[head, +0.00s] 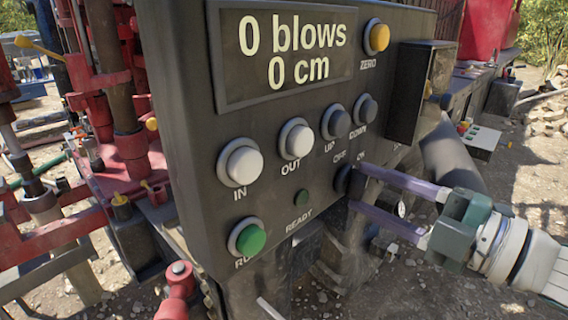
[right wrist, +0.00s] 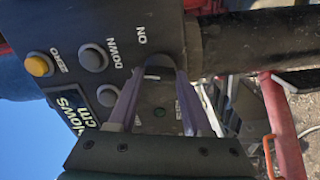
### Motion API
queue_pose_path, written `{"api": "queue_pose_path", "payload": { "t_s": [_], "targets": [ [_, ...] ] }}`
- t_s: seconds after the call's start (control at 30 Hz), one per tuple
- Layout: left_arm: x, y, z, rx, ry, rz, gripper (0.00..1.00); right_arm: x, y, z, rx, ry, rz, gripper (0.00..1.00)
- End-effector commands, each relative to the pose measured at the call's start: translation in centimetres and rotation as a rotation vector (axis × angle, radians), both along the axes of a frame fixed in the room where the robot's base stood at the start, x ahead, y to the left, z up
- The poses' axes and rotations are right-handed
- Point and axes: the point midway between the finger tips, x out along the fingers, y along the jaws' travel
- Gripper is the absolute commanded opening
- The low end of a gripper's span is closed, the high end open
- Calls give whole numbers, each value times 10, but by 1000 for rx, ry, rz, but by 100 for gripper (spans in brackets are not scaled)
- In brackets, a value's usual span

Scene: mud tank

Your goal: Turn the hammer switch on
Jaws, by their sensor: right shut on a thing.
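The hammer switch (head: 343,179) is a dark round knob low on the right side of the black control panel, under the labels OFF and ON. My right gripper (head: 356,188) comes in from the right, its two purple fingers reaching the knob. In the right wrist view, the dark knob (right wrist: 160,62) sits between the fingertips (right wrist: 162,75), and the gripper is shut on it. The fingers partly hide the knob, and I cannot tell which label it points to. My left gripper is not in view.
The panel's display (head: 290,50) reads 0 blows, 0 cm. Close by are the DOWN button (head: 367,109), the UP button (head: 338,122) and a dark green READY light (head: 302,197). A black box (head: 418,90) juts out above the switch. Red machinery (head: 110,120) stands at left.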

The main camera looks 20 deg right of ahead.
Motion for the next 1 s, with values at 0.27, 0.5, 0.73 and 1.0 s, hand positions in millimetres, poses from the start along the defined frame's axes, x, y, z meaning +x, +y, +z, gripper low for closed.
{"api": "queue_pose_path", "payload": {
  "t_s": [0.27, 0.5, 0.73, 1.0],
  "targets": [
    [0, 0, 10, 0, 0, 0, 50, 0, 0, 2, 244, 102, -1, 0],
    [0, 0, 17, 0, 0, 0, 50, 0, -1, 2, 453, 189, 0, 0],
    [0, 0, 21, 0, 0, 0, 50, 0, -1, 1, 644, 268, -1, 0],
    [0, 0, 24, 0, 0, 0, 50, 0, -1, 1, 812, 336, -1, 0]
  ]
}}
